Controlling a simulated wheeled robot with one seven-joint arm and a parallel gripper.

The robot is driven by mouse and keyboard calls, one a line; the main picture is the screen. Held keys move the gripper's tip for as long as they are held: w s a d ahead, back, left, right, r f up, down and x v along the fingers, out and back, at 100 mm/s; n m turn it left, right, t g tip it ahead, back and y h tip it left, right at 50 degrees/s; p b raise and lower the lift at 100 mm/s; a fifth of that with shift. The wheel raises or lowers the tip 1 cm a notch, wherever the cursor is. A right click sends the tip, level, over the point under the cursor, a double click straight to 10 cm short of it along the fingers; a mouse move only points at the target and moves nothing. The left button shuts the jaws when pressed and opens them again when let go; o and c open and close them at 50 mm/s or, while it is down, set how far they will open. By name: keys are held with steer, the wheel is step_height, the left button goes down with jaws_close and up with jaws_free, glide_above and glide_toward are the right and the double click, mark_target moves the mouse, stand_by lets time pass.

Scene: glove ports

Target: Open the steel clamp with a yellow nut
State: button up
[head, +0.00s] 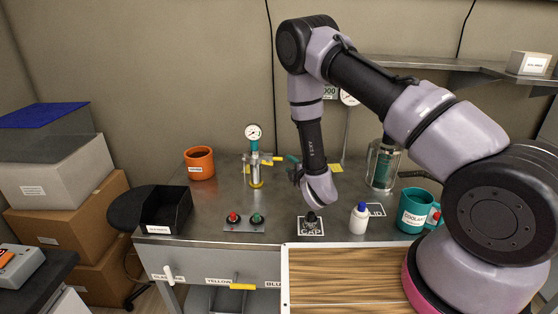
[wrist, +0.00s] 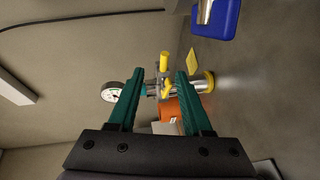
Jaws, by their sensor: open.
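The steel clamp (head: 255,159) sits partway up an upright fitting with a gauge on top and a yellow foot, at the back of the bench. Its yellow nut (head: 277,158) points right in the head view. In the wrist view the clamp (wrist: 153,87) lies sideways and the yellow nut (wrist: 164,61) sticks up in the picture. My gripper (head: 290,159) is to the right of the nut. In the wrist view its two teal fingers (wrist: 160,73) are apart, with the clamp seen between and beyond them. Nothing is held. Whether the clamp's band is closed cannot be made out.
An orange mug (head: 199,162) stands left of the fitting. A black bin (head: 166,208), a red and green button box (head: 244,222), a white bottle (head: 359,218) and a teal mug (head: 415,210) line the front. A glass vessel (head: 382,166) stands right. A shelf (head: 430,64) hangs above.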

mark_target(280, 159)
steer(key=shift+n, duration=0.4)
steer(key=x, duration=1)
steer(key=shift+w+a+f, duration=0.1)
steer(key=shift+a+f, duration=0.3)
jaws_close()
stand_by(0.6)
